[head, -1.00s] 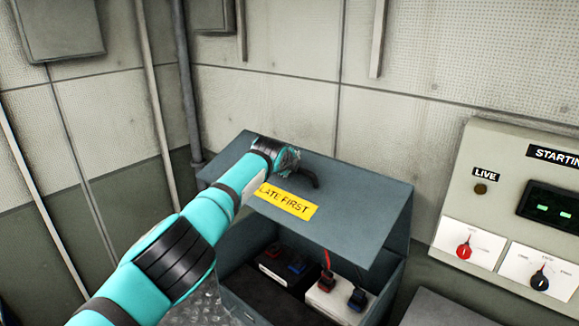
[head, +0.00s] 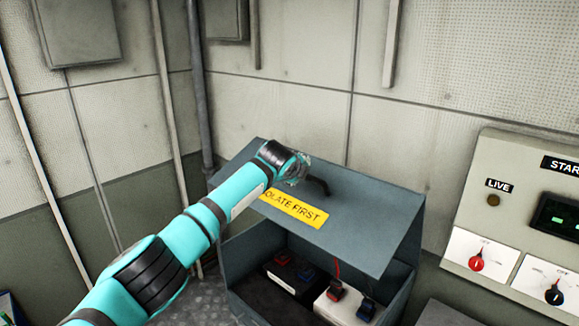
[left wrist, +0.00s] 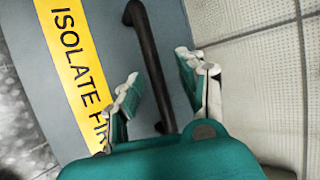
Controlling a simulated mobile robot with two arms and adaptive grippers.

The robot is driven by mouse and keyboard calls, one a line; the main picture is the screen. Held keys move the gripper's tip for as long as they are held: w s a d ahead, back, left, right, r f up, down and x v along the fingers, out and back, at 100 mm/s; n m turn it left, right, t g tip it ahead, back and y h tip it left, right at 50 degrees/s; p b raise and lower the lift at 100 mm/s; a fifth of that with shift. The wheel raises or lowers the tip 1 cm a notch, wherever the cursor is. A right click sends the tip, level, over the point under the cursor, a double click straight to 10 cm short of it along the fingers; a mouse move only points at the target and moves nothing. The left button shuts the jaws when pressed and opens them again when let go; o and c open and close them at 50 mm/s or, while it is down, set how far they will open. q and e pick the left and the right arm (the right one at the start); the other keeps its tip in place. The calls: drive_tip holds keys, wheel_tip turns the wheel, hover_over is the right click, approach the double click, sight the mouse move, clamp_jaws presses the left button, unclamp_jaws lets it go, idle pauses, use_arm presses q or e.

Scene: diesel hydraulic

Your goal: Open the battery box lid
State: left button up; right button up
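The grey battery box (head: 240,255) stands against the wall with its lid (head: 375,220) raised. The open front shows batteries inside. The lid bears a yellow "ISOLATE FIRST" label (head: 293,208) and a black bar handle (head: 318,187). The handle (left wrist: 150,65) and label (left wrist: 75,55) also show in the left wrist view. My left gripper (head: 298,169) is over the lid at the handle. In the left wrist view its fingers (left wrist: 160,85) are apart, one on each side of the handle, with visible gaps. My right gripper is not in view.
A black battery (head: 290,275) and a white battery (head: 338,305) with red and dark terminals sit in the box. A control panel (head: 510,210) with red and black rotary switches is at the right. Pipes (head: 197,90) run up the wall behind my left arm.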

use_arm(q)
drive_tip(key=v, duration=0.9)
